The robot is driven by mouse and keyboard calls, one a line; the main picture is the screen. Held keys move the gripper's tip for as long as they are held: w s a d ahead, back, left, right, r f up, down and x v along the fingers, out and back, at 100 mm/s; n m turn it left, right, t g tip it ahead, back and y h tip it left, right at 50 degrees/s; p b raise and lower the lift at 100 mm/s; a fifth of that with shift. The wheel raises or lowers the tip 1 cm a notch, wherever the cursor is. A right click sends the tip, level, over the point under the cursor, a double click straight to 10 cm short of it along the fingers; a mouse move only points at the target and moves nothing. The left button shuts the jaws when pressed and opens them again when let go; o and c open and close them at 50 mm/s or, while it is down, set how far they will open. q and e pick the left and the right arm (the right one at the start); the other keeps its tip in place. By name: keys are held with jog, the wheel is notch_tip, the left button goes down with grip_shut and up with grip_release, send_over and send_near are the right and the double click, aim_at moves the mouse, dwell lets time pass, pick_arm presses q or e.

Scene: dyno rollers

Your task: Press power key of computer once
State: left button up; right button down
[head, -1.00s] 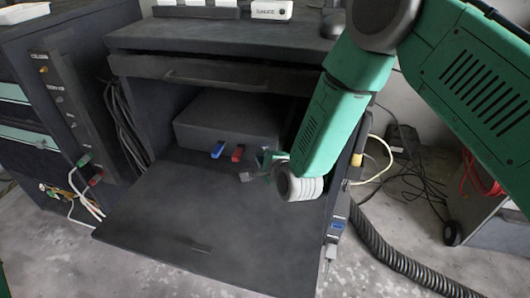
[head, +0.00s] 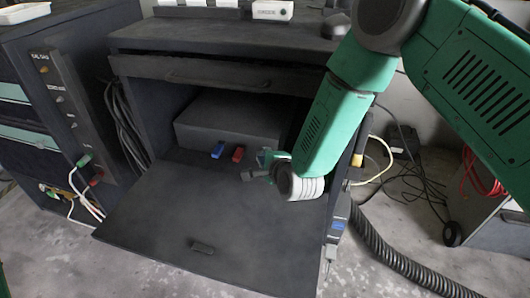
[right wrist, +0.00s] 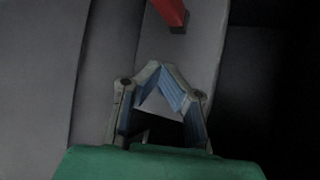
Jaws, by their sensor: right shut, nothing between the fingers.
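The computer appears to be the dark grey box (head: 222,122) inside the open cabinet. A blue piece (head: 217,151) and a red piece (head: 238,154) stick out at its lower front. I cannot tell which part is the power key. My right gripper (head: 247,175) is just in front of the box, low over the dropped door and to the right of the red piece. In the right wrist view its fingertips (right wrist: 158,68) meet, shut and empty. The red piece (right wrist: 172,14) lies beyond them at the top, apart from them. My left gripper is out of view.
The cabinet's dropped door (head: 150,215) lies flat in front, mostly clear. A drawer front (head: 220,78) overhangs the opening. A panel with cables (head: 88,185) stands at the left. A corrugated hose (head: 385,255) and loose cables lie on the floor at the right.

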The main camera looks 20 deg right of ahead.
aim_at(257, 182)
jog(key=shift+s+a, duration=0.2)
jog(key=shift+s, duration=0.4)
jog(key=shift+s+a+p, duration=0.3)
jog(key=shift+s+a, duration=0.4)
jog(key=shift+s, duration=0.35)
jog(key=shift+s+a+p, duration=0.25)
jog(key=shift+s+a, duration=0.45)
jog(key=shift+s, duration=0.35)
